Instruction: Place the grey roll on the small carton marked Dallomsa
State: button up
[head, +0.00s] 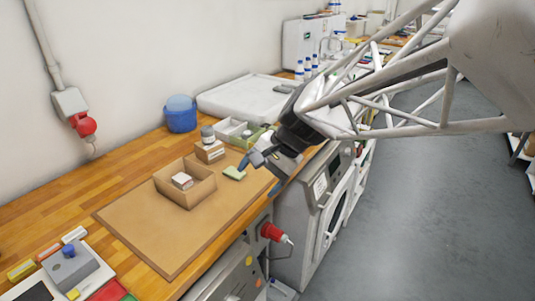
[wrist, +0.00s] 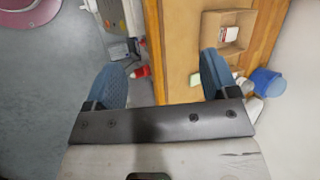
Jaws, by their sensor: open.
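A grey roll (head: 207,133) with a pale band stands upright on top of a small brown carton (head: 210,153), at the back edge of the tan mat. The carton has a label, but its wording is too small to read. My gripper (head: 257,160) is to the right of the carton, apart from it and above the front part of the bench. In the wrist view my gripper (wrist: 164,78) has its two blue fingers wide apart with nothing between them. The roll and carton are hard to make out there, near the right finger.
An open cardboard box (head: 187,195) holding a small white and red packet stands on the mat (head: 130,222). A green pad (head: 234,173) lies near my gripper. White and green bins (head: 231,130) and a blue tub (head: 180,114) stand behind. The mat's front left is clear.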

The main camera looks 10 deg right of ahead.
jog(key=s+d+n+h, duration=0.3)
jog(key=s+d, duration=0.1)
jog(key=s, duration=0.4)
jog(key=s+d+f+n+t+h, duration=0.1)
jog(key=s+d+n+h, duration=0.2)
jog(key=s, duration=0.6)
jog(key=shift+d+n+h, duration=0.3)
jog(key=shift+d+n, duration=0.1)
jog(key=shift+d, duration=0.65)
